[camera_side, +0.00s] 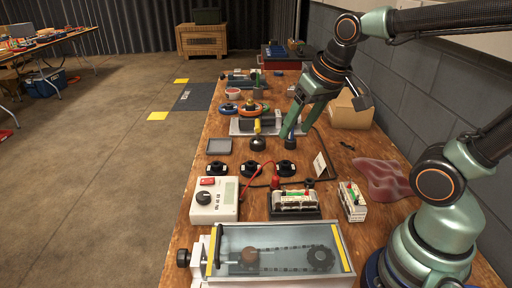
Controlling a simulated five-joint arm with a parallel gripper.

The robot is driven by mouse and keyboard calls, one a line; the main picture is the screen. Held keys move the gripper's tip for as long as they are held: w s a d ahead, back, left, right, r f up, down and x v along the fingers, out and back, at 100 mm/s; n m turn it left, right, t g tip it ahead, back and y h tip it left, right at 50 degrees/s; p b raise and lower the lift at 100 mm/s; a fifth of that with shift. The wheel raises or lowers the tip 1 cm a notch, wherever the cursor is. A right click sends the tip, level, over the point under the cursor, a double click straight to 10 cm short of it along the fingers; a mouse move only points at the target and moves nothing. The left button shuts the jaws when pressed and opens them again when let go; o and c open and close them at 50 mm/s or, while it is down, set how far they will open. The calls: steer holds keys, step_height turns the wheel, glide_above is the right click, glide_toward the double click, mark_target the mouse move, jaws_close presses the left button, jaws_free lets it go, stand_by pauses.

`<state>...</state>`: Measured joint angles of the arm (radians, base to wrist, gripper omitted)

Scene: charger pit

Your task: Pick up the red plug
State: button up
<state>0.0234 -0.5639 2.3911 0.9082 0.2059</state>
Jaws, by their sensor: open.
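A small red piece (275,183), which looks like the red plug, stands on the wooden bench behind the left end of a battery-like holder (295,202). It is too small to tell its exact shape or what it rests on. My gripper (292,136) is open above the bench, farther back than the red piece and slightly to its right. Its green fingers point down. A small dark upright piece (291,144) shows just below and between the fingertips; I cannot tell whether they touch it.
A white meter (215,200) with a red cable stands to the left, with several black round pieces behind it. A clear-topped box (278,252) fills the near end. A white card (320,164) stands right of the red piece. A cardboard box (350,110) sits by the wall.

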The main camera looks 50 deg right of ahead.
steer(key=w+d+f+m+g, duration=0.2)
steer(key=w+f+m+g, duration=0.15)
steer(key=w+m, duration=0.3)
steer(key=m, duration=0.5)
glide_above(276, 176)
step_height(276, 176, down, 7)
steer(key=shift+g, duration=0.45)
steer(key=f, duration=0.6)
steer(key=shift+s+a+f, duration=0.2)
steer(key=shift+a+f, duration=0.1)
steer(key=shift+a, duration=0.1)
steer(key=shift+w+d+f, duration=0.1)
steer(key=shift+d+f, duration=0.05)
steer(key=shift+f, duration=0.75)
steer(key=shift+w+d+f, duration=0.1)
steer(key=shift+d+f, duration=0.1)
steer(key=shift+f, duration=0.65)
steer(key=shift+w+d+f, duration=0.1)
steer(key=shift+d+f, duration=0.05)
steer(key=shift+f, duration=0.75)
jaws_close()
